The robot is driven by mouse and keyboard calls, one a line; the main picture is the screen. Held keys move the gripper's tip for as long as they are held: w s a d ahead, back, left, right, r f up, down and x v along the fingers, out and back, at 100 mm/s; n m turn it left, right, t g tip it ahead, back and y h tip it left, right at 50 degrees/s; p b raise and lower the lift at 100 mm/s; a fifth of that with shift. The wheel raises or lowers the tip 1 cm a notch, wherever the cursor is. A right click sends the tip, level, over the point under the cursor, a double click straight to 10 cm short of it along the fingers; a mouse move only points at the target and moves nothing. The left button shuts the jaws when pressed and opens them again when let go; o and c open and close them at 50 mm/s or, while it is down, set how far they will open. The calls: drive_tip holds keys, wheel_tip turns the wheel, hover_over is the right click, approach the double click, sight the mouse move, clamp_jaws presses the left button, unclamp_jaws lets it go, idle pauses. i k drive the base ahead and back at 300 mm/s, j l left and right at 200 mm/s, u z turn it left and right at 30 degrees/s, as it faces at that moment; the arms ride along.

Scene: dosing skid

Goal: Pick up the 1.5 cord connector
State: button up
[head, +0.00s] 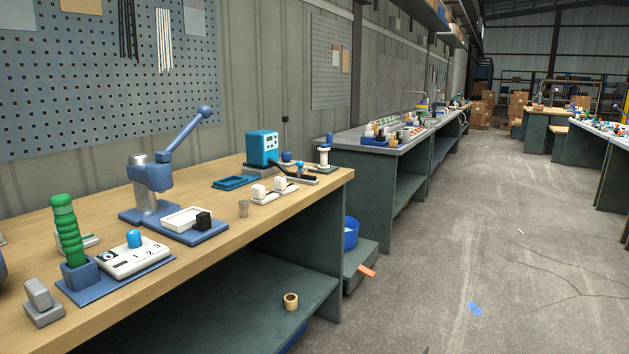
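I cannot tell which thing is the 1.5 cord connector; no such marking can be read from here. Small candidates stand on the wooden bench (227,236): a grey block-shaped piece (42,302) at the near left, a black block (203,221) on a blue base beside a white tray (185,219), and two white blocks (259,192) (280,184) on a pale holder farther back. A white panel (130,262) marked 1 2 3 carries a blue knob (134,239). My gripper is not in view.
A green ribbed grip (66,230) stands in a blue holder. A blue lever press (152,180) and a blue-teal box unit (262,148) rise from the bench. A tan ring (290,301) lies on the lower shelf. The concrete floor (480,230) at right is mostly clear.

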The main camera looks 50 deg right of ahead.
sight(258, 195)
drive_tip(key=i+l+z, duration=0.1)
drive_tip(key=z, duration=0.3)
drive_tip(key=i+l+z, duration=0.15)
drive_tip(key=z, duration=0.2)
drive_tip(key=i+z, duration=0.15)
drive_tip(key=z, duration=0.25)
